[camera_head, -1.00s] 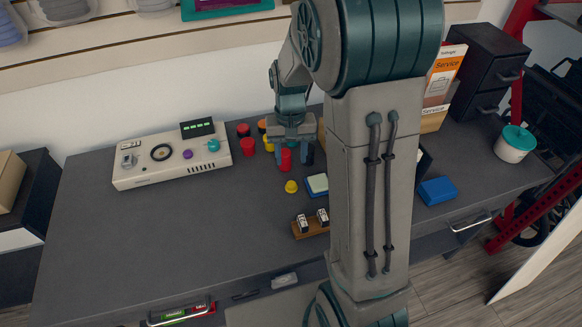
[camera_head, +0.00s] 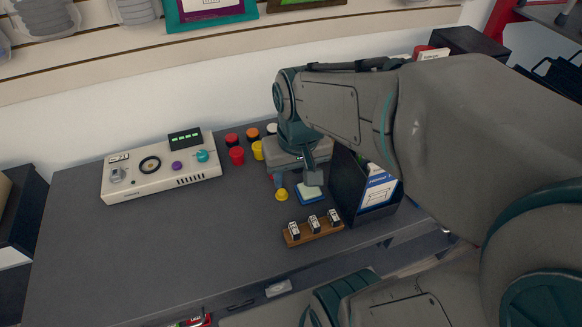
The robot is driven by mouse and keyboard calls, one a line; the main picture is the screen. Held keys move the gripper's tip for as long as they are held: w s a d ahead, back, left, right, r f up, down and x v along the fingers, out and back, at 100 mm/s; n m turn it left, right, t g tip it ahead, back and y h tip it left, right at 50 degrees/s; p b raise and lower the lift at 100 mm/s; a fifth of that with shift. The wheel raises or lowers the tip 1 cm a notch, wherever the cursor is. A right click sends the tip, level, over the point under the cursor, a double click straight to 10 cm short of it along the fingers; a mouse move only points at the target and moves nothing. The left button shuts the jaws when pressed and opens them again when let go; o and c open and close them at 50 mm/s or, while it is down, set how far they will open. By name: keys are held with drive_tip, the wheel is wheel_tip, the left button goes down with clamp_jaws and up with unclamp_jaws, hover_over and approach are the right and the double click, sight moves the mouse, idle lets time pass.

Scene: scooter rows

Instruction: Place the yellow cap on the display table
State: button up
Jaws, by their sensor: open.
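A small yellow cap-like piece (camera_head: 281,196) sits on the dark grey table (camera_head: 190,240), just below and left of my gripper. A larger yellow cylinder (camera_head: 258,150) stands farther back among other coloured ones; I cannot tell for sure which is the task's cap. My gripper (camera_head: 295,180) points down over the table, its fingers apart with nothing seen held between them. One finger is close to the small yellow piece in the picture; contact is unclear. The gripper and arm hide part of the back row.
Red cylinders (camera_head: 236,155) and an orange one (camera_head: 253,134) stand behind. A blue-and-white pad (camera_head: 311,193), a wooden block with dice-like pieces (camera_head: 314,228) and a black file holder (camera_head: 355,190) are near my gripper. A white console (camera_head: 161,168) stands left. The table's front left is clear.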

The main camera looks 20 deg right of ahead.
drive_tip(key=shift+s+r+t, duration=0.1)
drive_tip(key=shift+s+t, duration=0.3)
drive_tip(key=shift+s, duration=1.1)
drive_tip(key=p+v, duration=0.2)
drive_tip(key=v, duration=0.1)
drive_tip(key=w+p+v, duration=0.1)
drive_tip(key=p+v, duration=0.1)
drive_tip(key=p, duration=0.1)
drive_tip(key=shift+r, duration=0.5)
